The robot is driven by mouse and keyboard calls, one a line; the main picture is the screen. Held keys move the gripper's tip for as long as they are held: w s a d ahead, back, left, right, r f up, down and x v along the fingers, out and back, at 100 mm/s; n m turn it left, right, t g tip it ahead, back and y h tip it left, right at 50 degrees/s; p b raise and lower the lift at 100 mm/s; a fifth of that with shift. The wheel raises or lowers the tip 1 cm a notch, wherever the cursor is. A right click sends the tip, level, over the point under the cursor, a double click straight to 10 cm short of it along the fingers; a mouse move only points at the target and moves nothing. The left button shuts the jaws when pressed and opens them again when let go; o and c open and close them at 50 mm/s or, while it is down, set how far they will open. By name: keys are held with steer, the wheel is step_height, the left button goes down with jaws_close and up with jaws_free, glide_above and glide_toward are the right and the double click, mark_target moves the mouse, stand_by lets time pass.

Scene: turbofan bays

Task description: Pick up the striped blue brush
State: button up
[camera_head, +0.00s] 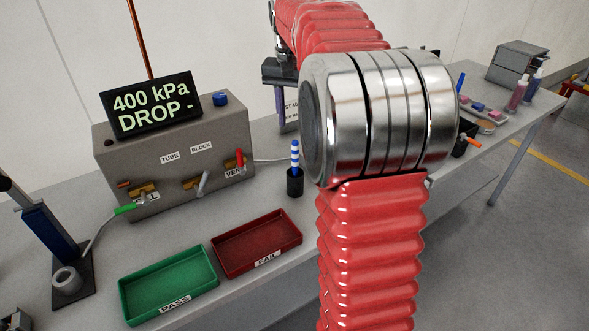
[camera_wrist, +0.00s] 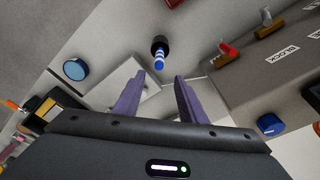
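The striped blue brush (camera_head: 295,155) has blue and white bands and stands upright in a small black cup (camera_head: 295,182) on the bench, right of the grey test box. In the wrist view the brush (camera_wrist: 158,58) points toward the camera, in its dark cup (camera_wrist: 159,42), beyond the fingertips and roughly in line with the gap between them. My gripper (camera_wrist: 160,82) has two purple fingers set apart, with nothing between them. In the head view my red arm and its metal joint hide most of my gripper; part of it (camera_head: 281,105) shows behind the joint.
The grey box (camera_head: 175,160) with levers and a "400 kPa DROP" display (camera_head: 150,104) stands left of the cup. A green PASS tray (camera_head: 168,285) and a red FAIL tray (camera_head: 257,243) lie in front. Bottles (camera_head: 518,92) and small items are at the far right.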

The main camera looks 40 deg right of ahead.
mark_target(295, 140)
steer(key=f, duration=0.7)
steer(key=shift+w+d+f, duration=0.15)
steer(key=shift+w+d, duration=0.1)
steer(key=shift+d, duration=0.05)
steer(key=shift+f, duration=0.1)
step_height(295, 140, down, 4)
steer(key=shift+s+r, duration=0.1)
steer(key=shift+d+f, duration=0.1)
steer(key=shift+f, duration=0.5)
steer(key=shift+c, duration=0.3)
jaws_close()
